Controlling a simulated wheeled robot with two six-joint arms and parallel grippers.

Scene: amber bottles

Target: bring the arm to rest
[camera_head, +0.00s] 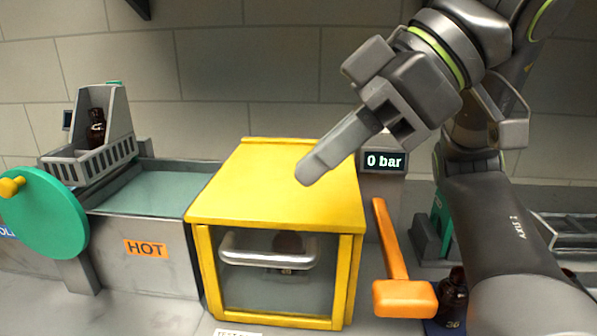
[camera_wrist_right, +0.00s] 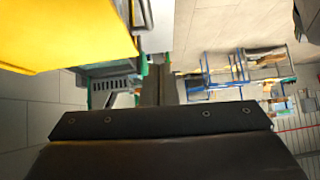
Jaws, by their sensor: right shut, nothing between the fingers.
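My right gripper (camera_head: 312,172) is shut and empty. In the head view its fingers point down and left, in front of or above the top of the yellow box (camera_head: 268,185); I cannot tell the gap. My right arm comes in from the upper right. In the right wrist view a dark part of my gripper (camera_wrist_right: 160,135) fills the lower half, with the yellow box (camera_wrist_right: 65,30) at the upper left. My left gripper does not show.
Left are a HOT-labelled bath (camera_head: 150,262), a green wheel (camera_head: 42,213) and a grey basket (camera_head: 90,165) holding an amber bottle (camera_head: 96,130). A display (camera_head: 384,161) reads 0 bar.

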